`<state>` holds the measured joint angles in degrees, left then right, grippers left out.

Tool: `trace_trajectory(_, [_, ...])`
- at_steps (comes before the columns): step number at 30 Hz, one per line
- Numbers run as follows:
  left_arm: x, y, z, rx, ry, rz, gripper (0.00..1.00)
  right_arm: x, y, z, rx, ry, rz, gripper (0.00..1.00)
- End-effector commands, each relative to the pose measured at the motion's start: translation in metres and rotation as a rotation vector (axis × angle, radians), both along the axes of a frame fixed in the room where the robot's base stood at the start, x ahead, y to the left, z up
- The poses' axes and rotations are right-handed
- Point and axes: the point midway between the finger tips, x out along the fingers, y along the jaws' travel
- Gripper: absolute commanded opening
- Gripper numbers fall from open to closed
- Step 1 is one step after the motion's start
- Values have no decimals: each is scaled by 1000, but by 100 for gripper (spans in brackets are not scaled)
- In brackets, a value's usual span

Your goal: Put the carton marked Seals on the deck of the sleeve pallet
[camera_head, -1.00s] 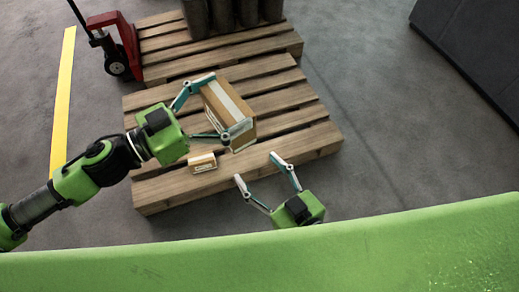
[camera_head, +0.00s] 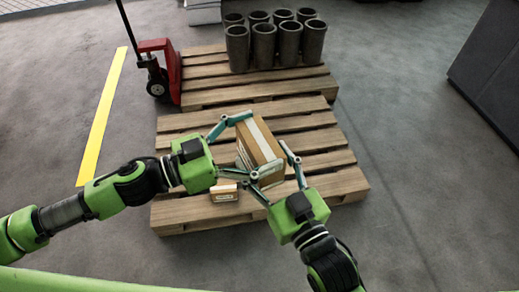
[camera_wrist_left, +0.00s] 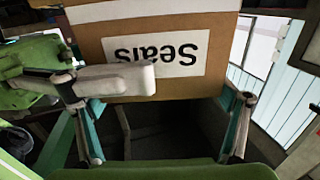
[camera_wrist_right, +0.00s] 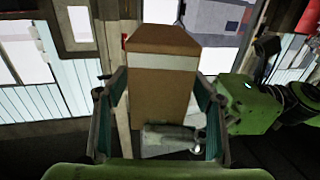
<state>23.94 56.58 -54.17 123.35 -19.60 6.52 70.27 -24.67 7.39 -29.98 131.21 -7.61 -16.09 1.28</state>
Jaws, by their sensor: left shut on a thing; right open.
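The brown carton marked Seals (camera_head: 262,148) has a pale tape strip; its label reads upside down in the left wrist view (camera_wrist_left: 160,50). My left gripper (camera_head: 250,147) is shut on it, its fingers on opposite ends. The carton is over the near wooden pallet (camera_head: 190,213); I cannot tell its exact height above the slats. My right gripper (camera_head: 268,161) is open, its fingers spread toward the carton's near right side. In the right wrist view the carton (camera_wrist_right: 162,85) stands between these fingers; contact is unclear. The sleeve pallet (camera_head: 210,98) lies beyond, with several dark sleeves (camera_head: 263,42).
A small carton (camera_head: 224,192) lies on the near pallet beside my left gripper. A red pallet jack (camera_head: 160,70) stands left of the sleeve pallet. A dark cabinet (camera_head: 490,60) is at the right. The sleeve pallet's front slats are bare.

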Motion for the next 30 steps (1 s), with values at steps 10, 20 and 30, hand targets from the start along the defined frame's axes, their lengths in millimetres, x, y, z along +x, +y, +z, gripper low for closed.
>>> trace_trajectory(10, [0,0,1,-1,-2,-1,62,25,13,0,0,1,0,61])
trace_trajectory(20, [0,0,1,-1,-2,-1,62,25,13,0,0,1,0,38])
trace_trajectory(30, [0,0,1,0,-1,-1,100,25,14,1,2,-1,1,13])
